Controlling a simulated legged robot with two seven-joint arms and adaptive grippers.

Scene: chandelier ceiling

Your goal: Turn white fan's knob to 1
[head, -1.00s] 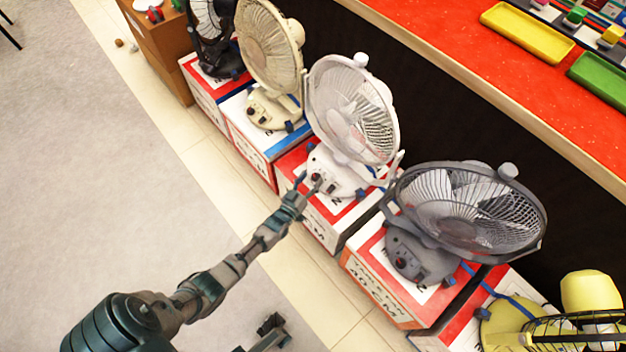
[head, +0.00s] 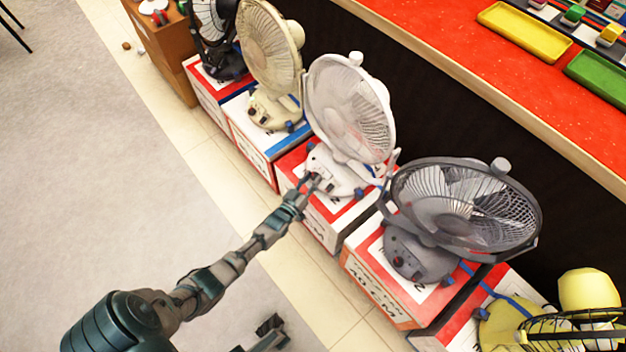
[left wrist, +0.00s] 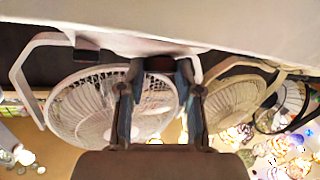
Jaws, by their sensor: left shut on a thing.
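The white fan (head: 350,108) stands on a red and white box, its head tilted up. Its white base (head: 340,176) carries the control panel, facing my left arm. My left gripper (head: 311,184) is at the front of this base, shut on the small dark knob, which the fingers mostly hide. In the left wrist view the scene appears upside down. The two fingers (left wrist: 157,88) reach up to the white base (left wrist: 100,36), with the white fan's grille (left wrist: 90,108) behind them. I cannot read the knob's setting or the panel numbers.
A grey fan (head: 465,208) stands close on the right, and a cream fan (head: 268,50) and a black fan (head: 213,25) on the left. A yellow fan (head: 585,290) is at lower right. A red counter (head: 460,50) runs behind.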

